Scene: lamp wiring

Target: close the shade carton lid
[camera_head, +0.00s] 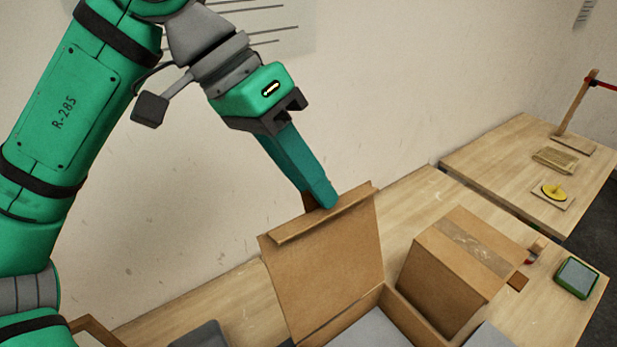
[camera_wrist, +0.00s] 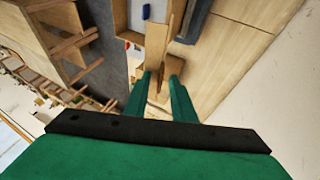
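The shade carton (camera_head: 408,322) is an open brown cardboard box at the bottom of the head view, partly cut off by the frame. Its lid (camera_head: 330,265) stands up steeply at the carton's back left, with a folded strip along its top edge. My gripper (camera_head: 322,198) reaches down from above to that top edge. In the head view, one finger hides the other.
A closed, taped carton (camera_head: 450,262) stands just right of the open one. A green-edged device (camera_head: 576,278) lies at the table's right. A second table (camera_head: 505,165) behind holds a yellow item (camera_head: 553,191) and a wooden post (camera_head: 577,105). The wall is close behind the lid.

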